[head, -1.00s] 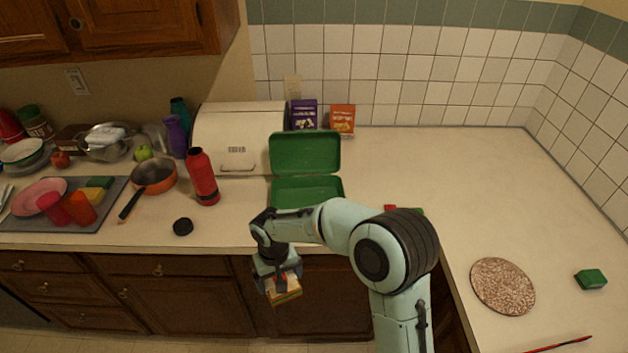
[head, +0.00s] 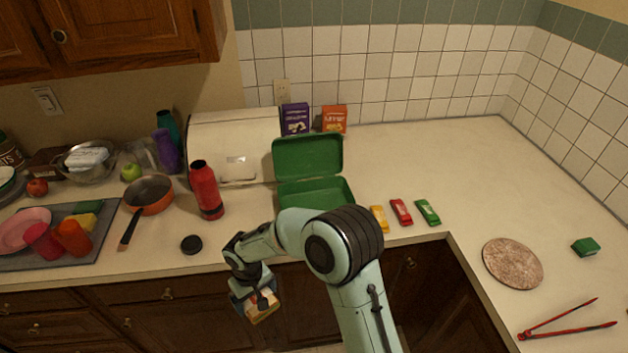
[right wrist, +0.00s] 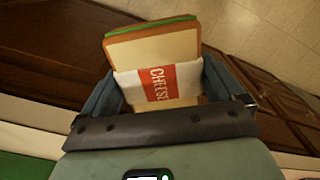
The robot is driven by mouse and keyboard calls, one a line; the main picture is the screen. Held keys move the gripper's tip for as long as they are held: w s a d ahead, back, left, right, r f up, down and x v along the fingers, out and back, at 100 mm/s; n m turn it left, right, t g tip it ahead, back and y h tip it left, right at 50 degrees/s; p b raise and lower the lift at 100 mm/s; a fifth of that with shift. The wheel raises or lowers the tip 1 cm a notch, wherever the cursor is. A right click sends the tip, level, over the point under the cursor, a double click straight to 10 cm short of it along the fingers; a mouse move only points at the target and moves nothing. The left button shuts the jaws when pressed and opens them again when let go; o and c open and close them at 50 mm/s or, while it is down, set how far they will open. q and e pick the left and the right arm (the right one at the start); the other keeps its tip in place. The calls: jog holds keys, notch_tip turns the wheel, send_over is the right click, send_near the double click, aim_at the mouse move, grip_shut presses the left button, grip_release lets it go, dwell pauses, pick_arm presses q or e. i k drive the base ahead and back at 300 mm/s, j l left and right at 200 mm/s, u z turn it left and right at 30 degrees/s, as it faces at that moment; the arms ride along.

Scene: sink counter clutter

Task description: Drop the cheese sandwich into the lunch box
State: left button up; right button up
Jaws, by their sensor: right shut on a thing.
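The cheese sandwich (right wrist: 155,65) has a white wrapper with a red "CHEESE" label and sits between the fingers of my right gripper (right wrist: 160,95) in the right wrist view. In the head view my right gripper (head: 256,303) is shut on the sandwich (head: 263,310), in front of and below the counter edge. The green lunch box (head: 318,193) stands open on the counter with its lid (head: 308,156) raised at the back. Its visible inside looks empty, and my arm covers part of its front. My left gripper is not in view.
A red bottle (head: 206,191) and black cap (head: 191,245) stand left of the lunch box. Yellow, red (head: 401,211) and green small bars lie right of it. A bread bin (head: 236,146) is behind.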

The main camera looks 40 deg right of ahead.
aim_at(321, 205)
jog(key=i+j+z, duration=0.1)
jog(key=z, duration=1.05)
